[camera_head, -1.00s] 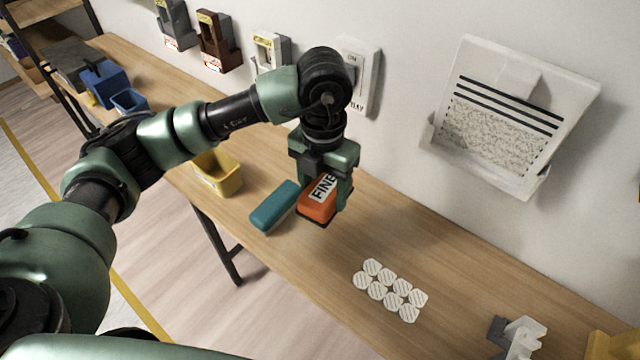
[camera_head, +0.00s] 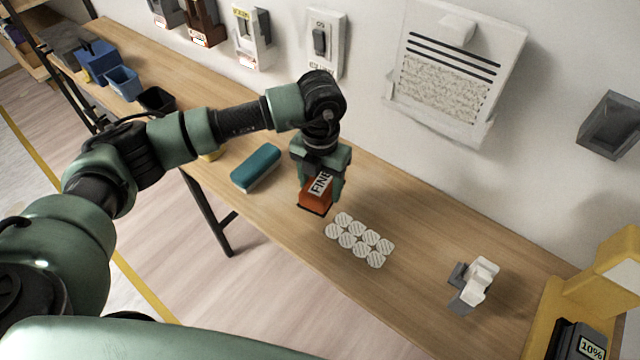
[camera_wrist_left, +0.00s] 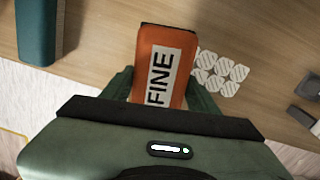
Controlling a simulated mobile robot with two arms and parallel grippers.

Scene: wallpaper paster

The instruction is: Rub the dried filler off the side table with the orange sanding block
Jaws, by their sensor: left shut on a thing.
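The orange sanding block (camera_head: 316,191), labelled FINE, is in my left gripper (camera_head: 320,180). The gripper is shut on it and points down at the wooden side table (camera_head: 420,225). In the left wrist view the block (camera_wrist_left: 172,50) sits between the fingers. I cannot tell whether its underside touches the table. A group of whitish round patches (camera_head: 360,240) lies on the table just right of the block; it also shows in the left wrist view (camera_wrist_left: 220,72). I cannot tell whether these patches are the dried filler. My right gripper is not in view.
A teal block (camera_head: 256,167) lies left of the gripper. Blue bins (camera_head: 110,70) stand at the far left. A grey and white holder (camera_head: 474,284) and a yellow stand (camera_head: 600,285) are at the right. A wall with a sheet holder (camera_head: 455,70) bounds the back.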

